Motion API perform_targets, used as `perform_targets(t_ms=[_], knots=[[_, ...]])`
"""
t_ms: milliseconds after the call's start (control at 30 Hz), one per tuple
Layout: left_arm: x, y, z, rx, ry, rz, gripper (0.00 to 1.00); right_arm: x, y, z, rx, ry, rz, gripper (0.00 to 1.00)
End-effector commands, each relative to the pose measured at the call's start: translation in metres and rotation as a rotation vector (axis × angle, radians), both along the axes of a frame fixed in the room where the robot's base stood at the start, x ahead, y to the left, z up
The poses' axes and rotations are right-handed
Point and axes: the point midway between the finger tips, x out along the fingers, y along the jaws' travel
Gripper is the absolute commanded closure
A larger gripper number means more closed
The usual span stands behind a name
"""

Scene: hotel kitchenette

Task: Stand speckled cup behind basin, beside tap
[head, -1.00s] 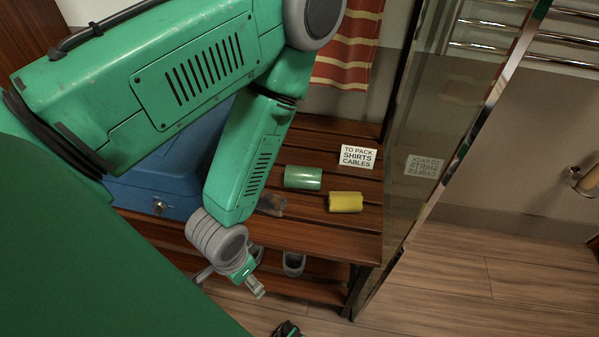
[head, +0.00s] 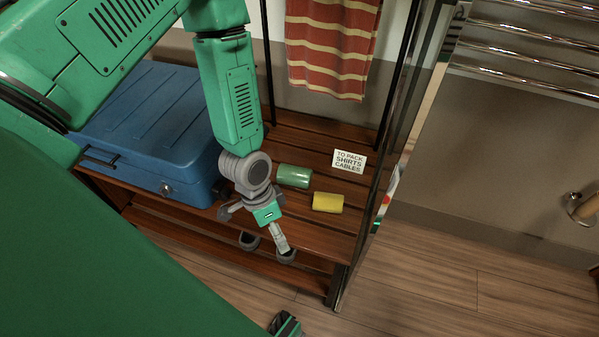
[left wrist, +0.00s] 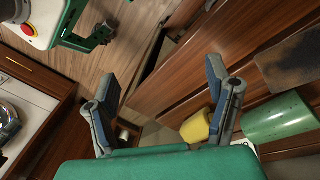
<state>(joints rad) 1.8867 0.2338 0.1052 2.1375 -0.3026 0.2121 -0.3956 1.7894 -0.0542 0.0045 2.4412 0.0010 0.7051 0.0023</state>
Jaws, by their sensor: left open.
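My left gripper (head: 255,229) is open and empty, hanging over the front part of a slatted wooden bench. It also shows in the left wrist view (left wrist: 161,78), its two fingers spread apart with nothing between the tips. No basin or tap can be made out for certain; a shiny metal object (left wrist: 8,122) is cut off at the left edge of the left wrist view.
A glass panel stands right of the bench; wooden floor (head: 430,265) beyond is clear.

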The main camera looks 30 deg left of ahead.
Motion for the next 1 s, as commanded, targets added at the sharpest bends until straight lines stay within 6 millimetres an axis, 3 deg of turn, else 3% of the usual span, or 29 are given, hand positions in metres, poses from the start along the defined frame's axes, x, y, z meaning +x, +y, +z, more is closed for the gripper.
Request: perform_targets(t_ms=[33,167,233,300,400,567,800,1000], knots=[[0.025,0.003,0.008,-0.014,-0.032,-0.063,0.27,0.0,0.0,0.001,0.0,0.0,0.0,0.3],[0.088,0.019,0.033,-0.021,-0.106,-0.307,0.27,0.0,0.0,0.001,0.0,0.0,0.001,0.3],[0.124,0.037,0.052,0.001,-0.147,-0.448,0.27,0.0,0.0,0.001,0.0,0.0,0.001,0.3],[0.152,0.057,0.072,0.035,-0.176,-0.569,0.27,0.0,0.0,0.001,0.0,0.0,0.001,0.3],[0.177,0.081,0.093,0.077,-0.193,-0.684,0.27,0.0,0.0,0.001,0.0,0.0,0.001,0.3],[0.19,0.094,0.099,0.108,-0.194,-0.753,0.27,0.0,0.0,-0.002,0.0,0.0,0.001,0.3],[0.19,0.088,0.051,0.106,-0.19,-0.756,0.27,0.0,0.0,-0.015,0.0,0.0,0.0,0.3],[0.191,0.084,0.024,0.105,-0.193,-0.752,0.27,0.0,0.0,-0.022,0.0,0.0,0.0,0.3]])
